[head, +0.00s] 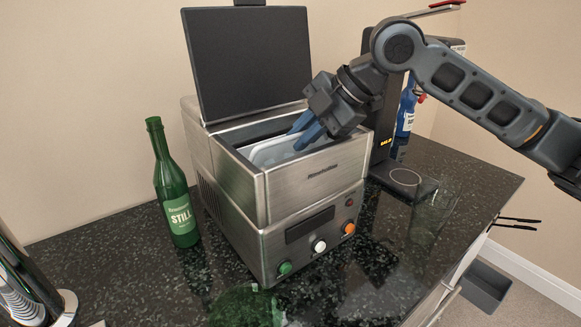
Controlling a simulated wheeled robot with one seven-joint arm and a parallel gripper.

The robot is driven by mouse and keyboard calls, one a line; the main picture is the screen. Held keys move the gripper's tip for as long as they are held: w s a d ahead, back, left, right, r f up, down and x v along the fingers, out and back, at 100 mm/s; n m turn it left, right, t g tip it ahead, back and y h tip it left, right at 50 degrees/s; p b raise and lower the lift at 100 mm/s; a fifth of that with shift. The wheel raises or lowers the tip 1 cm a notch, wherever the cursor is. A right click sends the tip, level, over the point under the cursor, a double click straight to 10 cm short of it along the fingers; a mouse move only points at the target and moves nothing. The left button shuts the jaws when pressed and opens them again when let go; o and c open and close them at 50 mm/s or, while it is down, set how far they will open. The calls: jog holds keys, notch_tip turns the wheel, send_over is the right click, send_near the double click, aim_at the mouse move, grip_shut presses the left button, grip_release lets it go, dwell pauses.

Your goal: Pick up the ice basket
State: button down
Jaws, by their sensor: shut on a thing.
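The ice basket (270,152) is a pale, whitish tray inside the open top of the steel ice maker (312,186). Only part of its rim and inside shows; the rest is hidden by the machine's walls and my gripper. My gripper (303,131) reaches down into the opening from the right, with its blue fingers at the basket. It is shut on the basket, as far as the view shows. The basket still sits within the machine. The machine's dark lid (248,62) stands raised at the back.
A green bottle (177,190) stands left of the machine. A black appliance (402,182) and a blue bottle (406,112) stand to the right. A metal object (30,290) is at the front left.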

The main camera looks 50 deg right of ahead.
jog(key=shift+r, duration=0.15)
notch_tip(320, 180, up, 23)
jog(key=p, duration=0.2)
jog(key=shift+p, duration=0.35)
dwell(0.5)
